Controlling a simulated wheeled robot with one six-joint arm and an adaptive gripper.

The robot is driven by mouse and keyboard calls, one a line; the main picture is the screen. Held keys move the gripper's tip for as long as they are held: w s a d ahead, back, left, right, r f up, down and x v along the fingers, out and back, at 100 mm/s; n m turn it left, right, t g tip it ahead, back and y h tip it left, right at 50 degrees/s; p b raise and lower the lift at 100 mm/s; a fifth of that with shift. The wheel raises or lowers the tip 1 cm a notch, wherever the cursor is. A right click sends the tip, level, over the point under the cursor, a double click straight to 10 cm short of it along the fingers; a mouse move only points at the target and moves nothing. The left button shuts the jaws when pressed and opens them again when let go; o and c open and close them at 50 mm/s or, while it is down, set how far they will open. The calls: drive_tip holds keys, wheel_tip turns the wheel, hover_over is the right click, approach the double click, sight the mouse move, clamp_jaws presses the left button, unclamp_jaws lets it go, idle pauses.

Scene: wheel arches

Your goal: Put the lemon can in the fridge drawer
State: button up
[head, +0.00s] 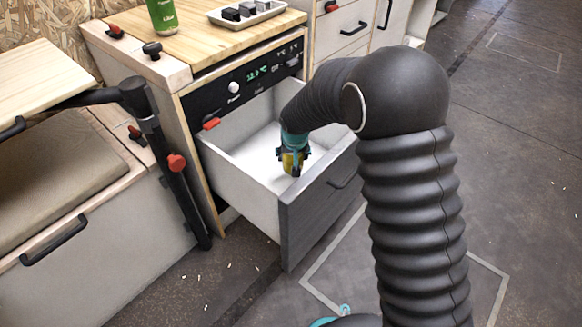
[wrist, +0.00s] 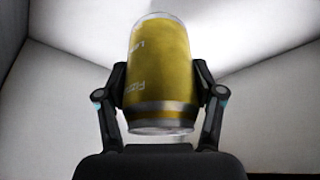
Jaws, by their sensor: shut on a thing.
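The lemon can (wrist: 160,75) is yellow with silver ends and pale lettering. My gripper (wrist: 161,88) is shut on it, with one finger on each side. In the head view the can (head: 290,162) shows small and partly covered by my gripper (head: 293,160), inside the open fridge drawer. The fridge drawer (head: 240,172) is pulled out, with white inner walls and a dark grey front. In the wrist view white drawer walls surround the can. I cannot tell whether the can touches the drawer floor.
A green can (head: 162,15) and a tray (head: 245,14) with dark blocks stand on the wooden counter above. The black control panel (head: 235,90) sits over the drawer. A bench with a cushion (head: 55,175) and a black post (head: 165,160) are at left. The drawer looks otherwise empty.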

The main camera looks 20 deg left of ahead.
drive_tip(key=shift+f+b, duration=0.3)
drive_tip(key=shift+f, duration=2)
drive_tip(key=shift+f, duration=0.15)
drive_tip(key=o, duration=1.6)
drive_tip(key=p+v, duration=0.1)
drive_tip(key=v, duration=1.1)
